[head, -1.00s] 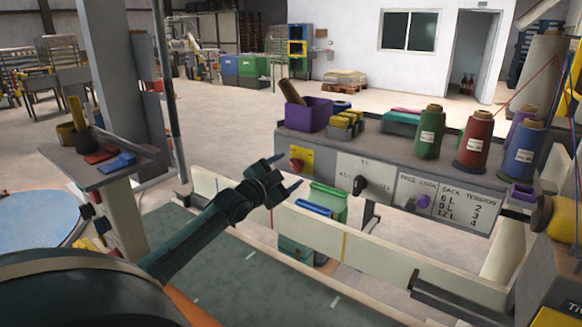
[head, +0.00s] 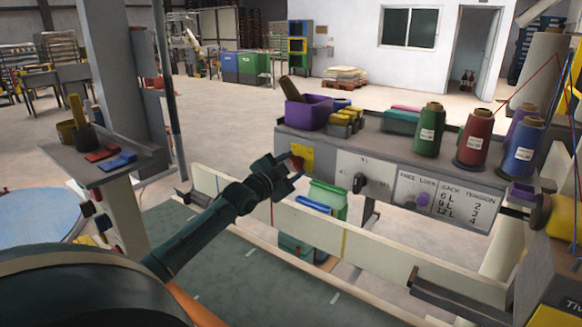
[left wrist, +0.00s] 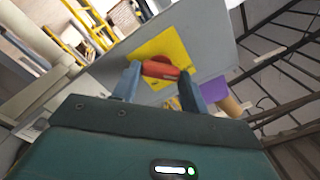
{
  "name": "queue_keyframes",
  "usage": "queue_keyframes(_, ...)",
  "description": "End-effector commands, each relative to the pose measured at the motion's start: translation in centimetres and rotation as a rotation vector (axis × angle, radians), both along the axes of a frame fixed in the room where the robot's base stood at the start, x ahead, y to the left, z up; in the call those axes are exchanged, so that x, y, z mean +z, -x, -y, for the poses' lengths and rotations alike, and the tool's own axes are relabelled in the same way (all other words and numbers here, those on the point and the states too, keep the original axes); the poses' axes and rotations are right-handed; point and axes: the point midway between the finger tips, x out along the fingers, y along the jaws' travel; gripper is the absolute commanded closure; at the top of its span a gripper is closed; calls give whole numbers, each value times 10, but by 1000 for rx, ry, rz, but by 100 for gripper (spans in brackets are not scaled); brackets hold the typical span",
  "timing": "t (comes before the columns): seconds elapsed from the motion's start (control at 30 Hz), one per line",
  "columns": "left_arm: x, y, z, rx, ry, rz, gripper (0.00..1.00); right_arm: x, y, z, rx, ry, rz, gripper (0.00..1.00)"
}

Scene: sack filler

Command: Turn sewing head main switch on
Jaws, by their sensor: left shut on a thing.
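The sewing head main switch is a red rotary handle on a yellow plate (head: 305,157) at the left end of the grey panel. In the left wrist view the red handle (left wrist: 160,70) lies between my two fingers, in front of the yellow plate (left wrist: 172,47). My left gripper (head: 289,170) is at the switch and shut on the red handle; it also shows in the left wrist view (left wrist: 161,80). In the head view the fingers partly hide the handle. My right gripper is not in view.
A pale rail (head: 320,230) runs below.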

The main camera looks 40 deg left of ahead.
Motion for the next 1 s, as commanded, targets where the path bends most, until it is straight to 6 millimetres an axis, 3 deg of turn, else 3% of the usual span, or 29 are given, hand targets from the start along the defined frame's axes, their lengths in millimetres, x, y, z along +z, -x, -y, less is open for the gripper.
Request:
queue_keyframes(0.13,0,0,0,0,0,0,79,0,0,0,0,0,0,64)
queue_keyframes(0.47,0,0,0,-1,-57,-7,79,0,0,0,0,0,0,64)
queue_keyframes(1.0,-1,0,1,-1,-490,-55,79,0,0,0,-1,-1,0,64)
